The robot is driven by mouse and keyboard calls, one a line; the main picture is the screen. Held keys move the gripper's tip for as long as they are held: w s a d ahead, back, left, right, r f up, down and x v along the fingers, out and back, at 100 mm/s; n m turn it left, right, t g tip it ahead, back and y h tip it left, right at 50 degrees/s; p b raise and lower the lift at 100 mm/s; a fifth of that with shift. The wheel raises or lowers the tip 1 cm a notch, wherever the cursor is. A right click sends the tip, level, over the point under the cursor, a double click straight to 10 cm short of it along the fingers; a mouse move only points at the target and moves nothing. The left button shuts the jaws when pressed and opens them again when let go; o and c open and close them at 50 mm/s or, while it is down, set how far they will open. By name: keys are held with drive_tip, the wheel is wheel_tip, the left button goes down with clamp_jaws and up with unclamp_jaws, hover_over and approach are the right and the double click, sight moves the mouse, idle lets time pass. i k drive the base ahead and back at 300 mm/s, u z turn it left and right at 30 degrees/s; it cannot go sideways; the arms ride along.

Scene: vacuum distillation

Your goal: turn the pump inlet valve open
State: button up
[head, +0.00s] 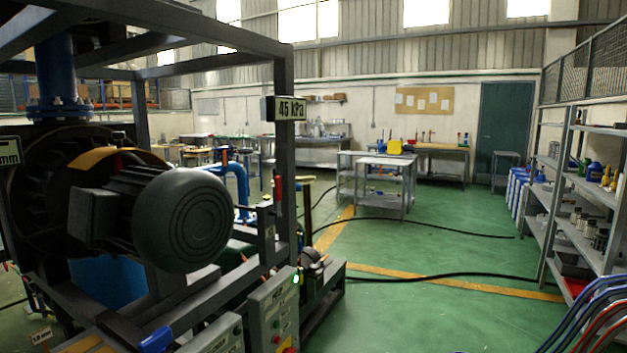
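The skid with the large dark motor (190,220) fills the left side of the head view. A blue handle (157,340) shows at the bottom edge. A blue bent pipe (240,178) with a small orange-red part (225,157) on it stands behind the motor. I cannot tell which of these belongs to the pump inlet valve, and no name label for it is readable. My gripper is not in view.
Grey control boxes (272,312) with buttons and a green light stand at the skid's front. Black hoses (440,276) cross the open green floor (420,310). Shelving (577,195) with bottles lines the right wall. Blue, red and dark hoses (590,312) are at bottom right.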

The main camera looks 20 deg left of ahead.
sight(277, 179)
drive_tip(key=u, duration=0.35)
drive_tip(key=i, duration=1.15)
drive_tip(key=u, duration=0.65)
